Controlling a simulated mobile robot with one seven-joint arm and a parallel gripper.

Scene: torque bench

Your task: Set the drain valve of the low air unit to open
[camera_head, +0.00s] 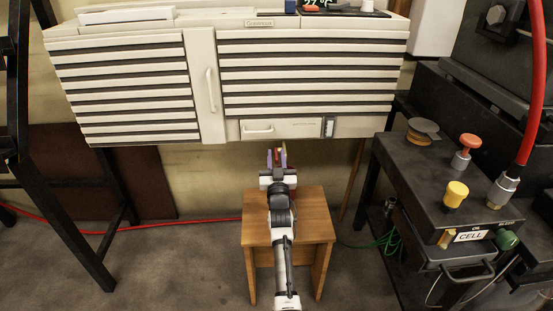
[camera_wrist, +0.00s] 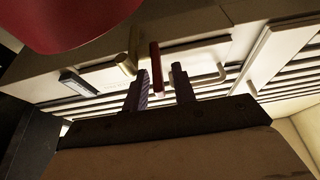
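My gripper (camera_head: 277,158) is in front of the lower edge of the cream slatted unit (camera_head: 310,78), above a small wooden stool. In the wrist view my gripper (camera_wrist: 160,92) has its two dark fingers apart. A thin red bar (camera_wrist: 155,68), perhaps a valve lever, shows between the fingertips. I cannot tell whether either finger touches it. In the head view only a small red patch shows between the fingers.
A large red curved shape (camera_wrist: 75,20) fills the wrist view's upper left. The wooden stool (camera_head: 315,215) stands under my arm. A dark bench (camera_head: 415,165) with yellow and orange knobs is at right. A black frame (camera_head: 60,210) stands at left. A red hose (camera_head: 150,226) crosses the floor.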

